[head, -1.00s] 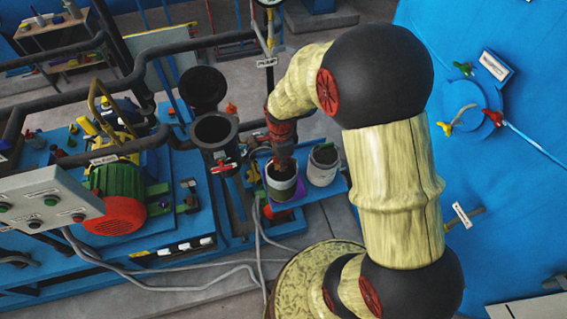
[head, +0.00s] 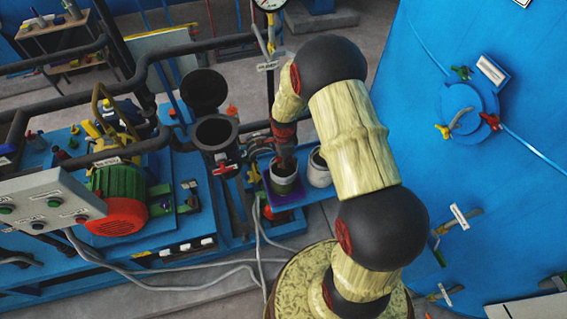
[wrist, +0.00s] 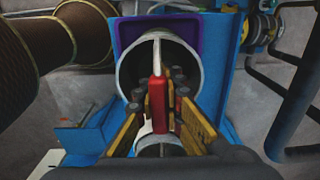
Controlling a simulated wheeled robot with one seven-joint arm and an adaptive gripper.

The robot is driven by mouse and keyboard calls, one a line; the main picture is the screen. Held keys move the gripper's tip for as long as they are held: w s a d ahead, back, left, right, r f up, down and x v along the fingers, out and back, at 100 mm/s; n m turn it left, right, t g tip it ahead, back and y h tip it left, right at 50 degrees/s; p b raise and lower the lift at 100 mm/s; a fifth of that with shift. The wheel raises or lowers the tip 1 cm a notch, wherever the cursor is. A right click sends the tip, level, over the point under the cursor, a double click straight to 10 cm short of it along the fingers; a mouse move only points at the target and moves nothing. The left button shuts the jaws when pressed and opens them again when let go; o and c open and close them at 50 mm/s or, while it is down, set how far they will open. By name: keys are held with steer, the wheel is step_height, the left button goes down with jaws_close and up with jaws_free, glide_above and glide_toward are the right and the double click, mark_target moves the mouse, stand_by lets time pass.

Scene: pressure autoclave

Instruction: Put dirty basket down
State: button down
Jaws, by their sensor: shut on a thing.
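A pale cylindrical basket (head: 284,181) with a dark inside is at the purple square (head: 287,201) on a small blue shelf (head: 326,193). In the wrist view I look into the basket (wrist: 121,72) from above, and the purple square (wrist: 205,28) shows behind its rim. My gripper (wrist: 160,103) is shut on its red handle (wrist: 158,90). In the head view my gripper (head: 285,155) is over the basket's opening. I cannot tell whether its base touches the purple square.
A second pale basket (head: 318,169) stands close on the right, partly behind my arm. An open black vessel (head: 215,133) with a red valve is just left. A large blue tank (head: 490,200) with valves fills the right side. Grey hoses (head: 258,225) hang in front.

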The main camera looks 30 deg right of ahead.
steer(key=shift+f, duration=0.15)
steer(key=c, duration=2.4)
jaws_free()
steer(key=shift+f, duration=0.1)
steer(key=o, duration=0.4)
steer(key=shift+c, duration=0.2)
steer(key=shift+o, duration=0.7)
